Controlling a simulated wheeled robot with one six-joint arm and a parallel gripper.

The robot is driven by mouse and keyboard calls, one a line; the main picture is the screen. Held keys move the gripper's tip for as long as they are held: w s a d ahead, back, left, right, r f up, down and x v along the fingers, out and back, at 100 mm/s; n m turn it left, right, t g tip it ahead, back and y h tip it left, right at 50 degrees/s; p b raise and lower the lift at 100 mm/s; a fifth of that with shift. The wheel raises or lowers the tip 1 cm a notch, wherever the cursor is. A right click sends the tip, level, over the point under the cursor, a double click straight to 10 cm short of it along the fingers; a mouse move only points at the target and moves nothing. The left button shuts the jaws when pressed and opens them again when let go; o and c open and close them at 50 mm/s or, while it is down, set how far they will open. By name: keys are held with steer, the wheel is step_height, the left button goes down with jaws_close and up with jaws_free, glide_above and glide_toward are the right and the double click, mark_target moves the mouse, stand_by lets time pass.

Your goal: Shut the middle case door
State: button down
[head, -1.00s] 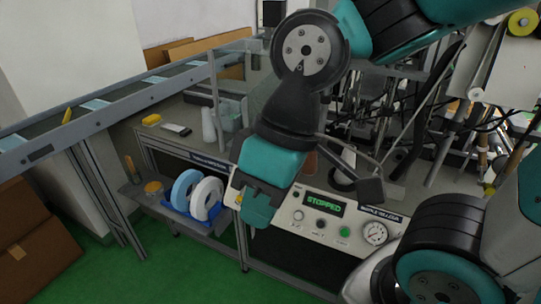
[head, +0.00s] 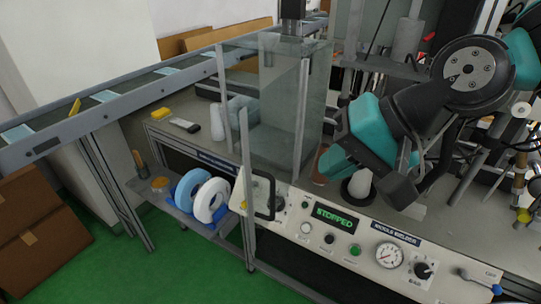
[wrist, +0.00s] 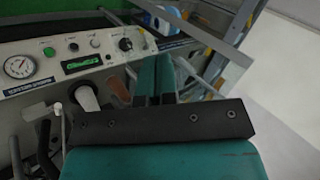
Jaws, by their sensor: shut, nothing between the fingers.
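The clear case (head: 266,62) stands on the bench, left of centre in the head view. Its see-through door stands swung out over the bench front. The door's grey edge post (head: 247,160) and black U-shaped handle (head: 271,197) show in front of the control panel. My gripper (head: 332,168) is right of the door and handle, apart from them, above the panel's back edge. Its teal fingers (wrist: 153,79) are together and empty in the wrist view. The clear pane makes its exact opening angle hard to tell.
The control panel (head: 402,240) reads STOPPED, with knobs and a gauge. A white cone-like part (head: 360,182) stands close below my gripper. A conveyor (head: 110,112) runs behind on the left. Blue and white rolls (head: 211,200) sit left of the door. Green floor is free at front left.

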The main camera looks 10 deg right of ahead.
steer(key=w+m+t, duration=0.1)
steer(key=w+m, duration=0.2)
steer(key=p, duration=0.6)
glide_toward(249, 165)
steer(key=shift+m+y, duration=0.3)
steer(key=shift+y, duration=0.1)
steer(key=a+f, duration=0.1)
steer(key=f, duration=0.2)
steer(key=w+a+f, duration=0.1)
steer(key=f, duration=0.1)
steer(key=shift+a, duration=0.35)
steer(key=shift+w+a+f+t+p, duration=0.25)
steer(key=shift+w+a+t+p, duration=0.1)
steer(key=shift+w+a, duration=0.15)
steer(key=shift+w+a, duration=0.1)
